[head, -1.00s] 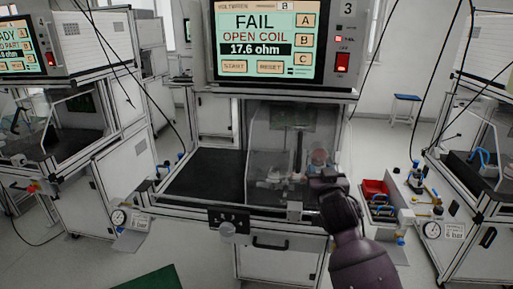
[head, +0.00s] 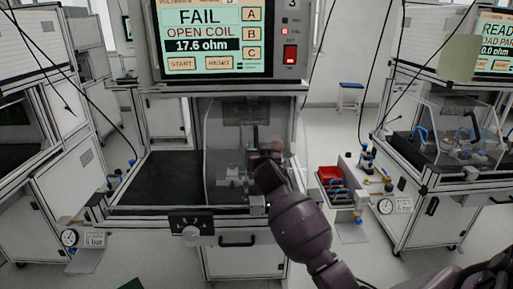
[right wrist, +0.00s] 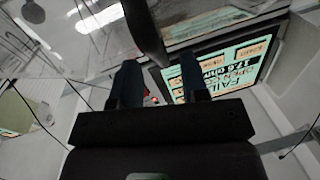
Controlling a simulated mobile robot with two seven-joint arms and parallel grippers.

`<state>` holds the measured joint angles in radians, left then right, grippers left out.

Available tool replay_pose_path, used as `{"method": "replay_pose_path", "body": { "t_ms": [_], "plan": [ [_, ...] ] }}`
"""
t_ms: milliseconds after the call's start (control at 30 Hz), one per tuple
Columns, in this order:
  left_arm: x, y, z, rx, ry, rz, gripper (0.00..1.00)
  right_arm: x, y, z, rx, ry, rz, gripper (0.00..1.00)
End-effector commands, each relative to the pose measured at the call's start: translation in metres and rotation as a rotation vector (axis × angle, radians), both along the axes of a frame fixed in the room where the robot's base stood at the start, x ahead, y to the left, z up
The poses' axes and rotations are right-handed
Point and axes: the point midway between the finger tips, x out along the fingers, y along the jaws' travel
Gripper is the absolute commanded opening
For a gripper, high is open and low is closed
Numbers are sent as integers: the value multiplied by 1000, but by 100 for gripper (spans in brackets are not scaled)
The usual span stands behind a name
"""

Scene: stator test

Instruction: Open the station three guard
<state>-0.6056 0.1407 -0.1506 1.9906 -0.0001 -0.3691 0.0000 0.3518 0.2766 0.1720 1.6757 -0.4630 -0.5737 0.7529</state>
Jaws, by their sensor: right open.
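The station three guard (head: 222,160) is a clear panel over the right half of the station's work bay, with a grey fixture behind it. The left half shows a bare black mat (head: 155,180). My right gripper (head: 268,160) is in front of the guard's right part and hides some of it. In the right wrist view its two dark fingers (right wrist: 158,82) stand apart, with a dark bar (right wrist: 145,30) beyond and between them. I cannot tell whether it touches them. My left gripper is not in view.
The station three screen (head: 210,38) reads FAIL, open coil, 17.6 ohm. A selector knob (head: 191,230) is on the front edge. A red bin (head: 328,173) sits on a side shelf to the right. Another station (head: 455,150) stands further right; floor lies between.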

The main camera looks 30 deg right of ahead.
Motion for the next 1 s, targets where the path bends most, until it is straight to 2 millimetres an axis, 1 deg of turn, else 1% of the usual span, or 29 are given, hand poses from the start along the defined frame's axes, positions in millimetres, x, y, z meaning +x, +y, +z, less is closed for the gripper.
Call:
{"method": "replay_pose_path", "body": {
  "t_ms": [33,100,200,567,600,667,833,867,1000],
  "plan": [
    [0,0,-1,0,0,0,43,6,-3,0,-2,1,0,41],
    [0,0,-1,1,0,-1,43,12,-5,0,-2,1,0,41],
    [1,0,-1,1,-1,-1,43,18,-7,0,-1,0,1,41],
    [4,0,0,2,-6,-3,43,21,-9,0,0,0,1,41],
    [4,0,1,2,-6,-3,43,21,-9,0,0,0,1,38],
    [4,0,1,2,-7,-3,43,21,-9,0,0,0,1,29],
    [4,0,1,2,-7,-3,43,21,-9,0,0,0,1,3],
    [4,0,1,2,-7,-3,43,21,-9,0,0,0,1,0],
    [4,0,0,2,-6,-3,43,21,-9,0,0,0,1,0]
  ]
}}
